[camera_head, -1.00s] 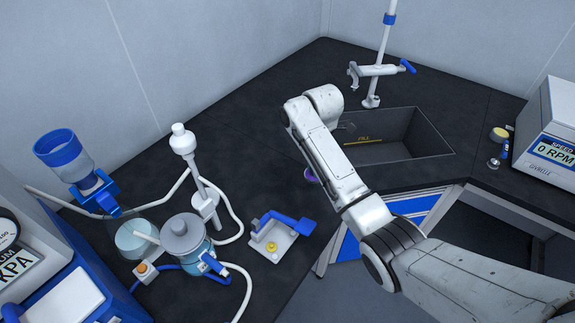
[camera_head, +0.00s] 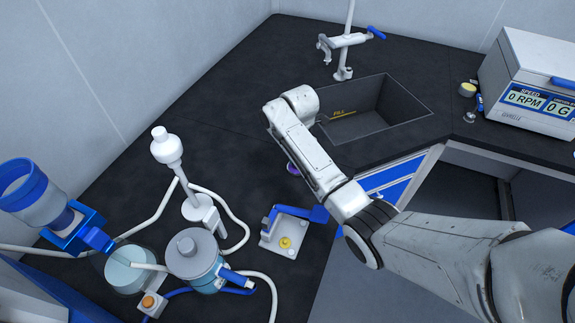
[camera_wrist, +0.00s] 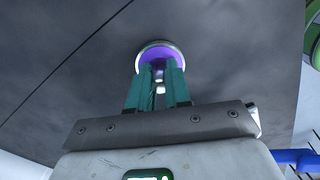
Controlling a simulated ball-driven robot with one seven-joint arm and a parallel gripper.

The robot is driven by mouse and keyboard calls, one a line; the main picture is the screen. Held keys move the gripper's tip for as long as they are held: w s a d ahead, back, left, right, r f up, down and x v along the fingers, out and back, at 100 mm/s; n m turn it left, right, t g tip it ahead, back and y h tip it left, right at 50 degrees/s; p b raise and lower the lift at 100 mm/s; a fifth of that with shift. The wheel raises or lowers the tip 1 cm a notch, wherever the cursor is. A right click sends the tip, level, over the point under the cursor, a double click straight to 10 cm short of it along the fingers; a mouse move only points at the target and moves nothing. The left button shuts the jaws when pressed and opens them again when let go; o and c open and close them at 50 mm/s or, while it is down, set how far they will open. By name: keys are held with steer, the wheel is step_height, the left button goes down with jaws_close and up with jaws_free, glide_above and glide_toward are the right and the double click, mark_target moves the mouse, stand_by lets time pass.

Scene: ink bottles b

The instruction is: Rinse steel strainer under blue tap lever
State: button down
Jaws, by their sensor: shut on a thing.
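The tap (camera_head: 343,45) stands behind the sink (camera_head: 425,112), with its blue lever (camera_head: 376,32) pointing right. The sink basin is empty as far as I see. My gripper's teal fingers (camera_wrist: 158,88) are shut on a round purple piece with a pale rim (camera_wrist: 150,47) in the wrist view. Small shiny bits show between the fingers. I cannot tell for sure that this piece is the steel strainer. In the head view a bit of purple (camera_head: 292,168) shows beside my arm, over the dark counter left of the sink's near corner. My arm hides the gripper there.
A white stand with a blue arm and yellow knob (camera_head: 285,243) sits near the counter's front edge. Filtration glassware (camera_head: 195,262) with hoses fills the left. A centrifuge (camera_head: 535,90) stands at right, small items beside it. Counter left of the sink is clear.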

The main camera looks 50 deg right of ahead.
steer(key=shift+d, duration=0.15)
steer(key=shift+f, duration=0.1)
steer(key=c, duration=1.1)
jaws_free()
step_height(320, 180, up, 10)
steer(key=shift+r+p, duration=0.15)
steer(key=shift+p, duration=0.85)
step_height(320, 180, up, 2)
steer(key=shift+p, duration=0.8)
steer(key=shift+o, duration=0.4)
